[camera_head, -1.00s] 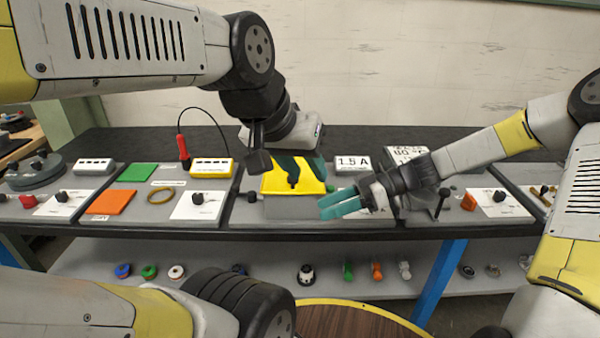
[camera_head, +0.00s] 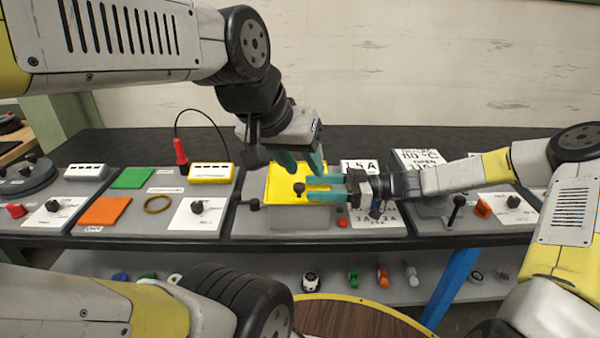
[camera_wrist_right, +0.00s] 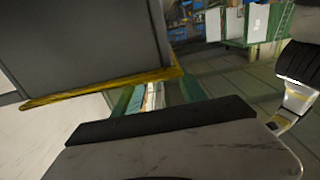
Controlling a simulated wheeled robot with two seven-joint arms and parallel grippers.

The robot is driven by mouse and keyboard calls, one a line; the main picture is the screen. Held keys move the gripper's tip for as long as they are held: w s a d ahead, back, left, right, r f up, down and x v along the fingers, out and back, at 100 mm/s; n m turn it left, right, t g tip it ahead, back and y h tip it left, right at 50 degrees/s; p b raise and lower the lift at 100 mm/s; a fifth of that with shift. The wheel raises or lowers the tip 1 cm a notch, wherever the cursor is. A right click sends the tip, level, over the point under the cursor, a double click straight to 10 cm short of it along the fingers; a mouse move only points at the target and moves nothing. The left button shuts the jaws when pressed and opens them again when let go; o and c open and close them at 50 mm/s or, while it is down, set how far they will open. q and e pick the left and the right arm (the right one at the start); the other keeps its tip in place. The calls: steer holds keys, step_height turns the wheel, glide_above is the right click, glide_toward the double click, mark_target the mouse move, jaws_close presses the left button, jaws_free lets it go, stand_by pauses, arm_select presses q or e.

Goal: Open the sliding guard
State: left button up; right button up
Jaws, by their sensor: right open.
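The sliding guard is a yellow cover (camera_head: 285,183) on a grey box (camera_head: 287,218) in the middle of the bench. A black knob (camera_head: 299,187) stands on the cover. My right gripper (camera_head: 308,188) reaches in from the right, open, its teal fingertips just right of the knob; I cannot tell whether they touch it. My left gripper (camera_head: 304,165) hangs pointing down over the back of the cover, its teal fingers apart and empty. In the right wrist view a yellow edge (camera_wrist_right: 100,88), likely the guard's, runs past the green fingers.
A black knob sticks out at the box's left (camera_head: 254,204). A yellow meter (camera_head: 211,172) and a red probe (camera_head: 180,151) stand to the left.

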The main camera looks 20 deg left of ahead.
mark_target(288, 196)
steer(key=x, duration=0.7)
steer(key=shift+s+a, duration=0.1)
steer(key=shift+a, duration=0.15)
jaws_close()
stand_by(1.1)
